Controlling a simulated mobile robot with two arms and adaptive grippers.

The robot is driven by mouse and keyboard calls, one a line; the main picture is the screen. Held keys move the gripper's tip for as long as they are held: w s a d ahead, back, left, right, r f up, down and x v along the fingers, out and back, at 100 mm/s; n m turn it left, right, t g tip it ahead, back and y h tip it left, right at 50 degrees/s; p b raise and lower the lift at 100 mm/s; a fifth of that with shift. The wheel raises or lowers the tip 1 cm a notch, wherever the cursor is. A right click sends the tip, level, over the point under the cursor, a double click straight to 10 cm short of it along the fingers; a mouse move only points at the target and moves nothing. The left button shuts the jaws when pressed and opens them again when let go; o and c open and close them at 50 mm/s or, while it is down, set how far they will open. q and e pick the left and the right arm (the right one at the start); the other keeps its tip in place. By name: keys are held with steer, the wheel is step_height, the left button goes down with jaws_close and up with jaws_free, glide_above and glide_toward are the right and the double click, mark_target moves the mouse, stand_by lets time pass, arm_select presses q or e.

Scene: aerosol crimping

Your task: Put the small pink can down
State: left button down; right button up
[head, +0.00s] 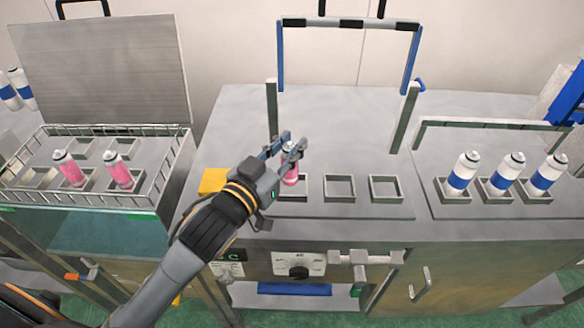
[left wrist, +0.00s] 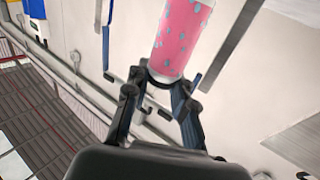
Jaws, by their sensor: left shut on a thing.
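A small pink can (head: 290,177) is at the leftmost of three square holders (head: 305,190) on the middle steel bench. My left gripper (head: 288,148) is shut on its upper part, and the fingers partly cover its top. The can's lower end is at the holder, but I cannot tell whether it rests on the bottom. In the left wrist view the pink can (left wrist: 182,38) with blue-grey spots shows between the fingers (left wrist: 160,88). Two more pink cans (head: 70,168) (head: 119,170) stand in holders in the wire-railed tray at the left. My right gripper is not in view.
The other two middle holders (head: 339,186) (head: 385,188) are empty. A blue-sided frame (head: 281,62) stands behind them. Several white cans with blue bands (head: 501,172) stand in holders at the right. A yellow block (head: 212,182) lies left of my gripper.

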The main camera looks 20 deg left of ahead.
arm_select(q)
steer(key=shift+w+f, duration=0.4)
steer(key=shift+f, duration=0.05)
steer(key=f, duration=0.3)
steer(key=shift+w+d+f, duration=0.1)
steer(key=shift+w+f, duration=0.1)
steer(key=shift+f, duration=0.05)
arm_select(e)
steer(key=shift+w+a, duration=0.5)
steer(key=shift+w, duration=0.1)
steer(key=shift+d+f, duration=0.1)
arm_select(q)
steer(key=c, duration=1.1)
jaws_free()
steer(key=shift+f, duration=0.15)
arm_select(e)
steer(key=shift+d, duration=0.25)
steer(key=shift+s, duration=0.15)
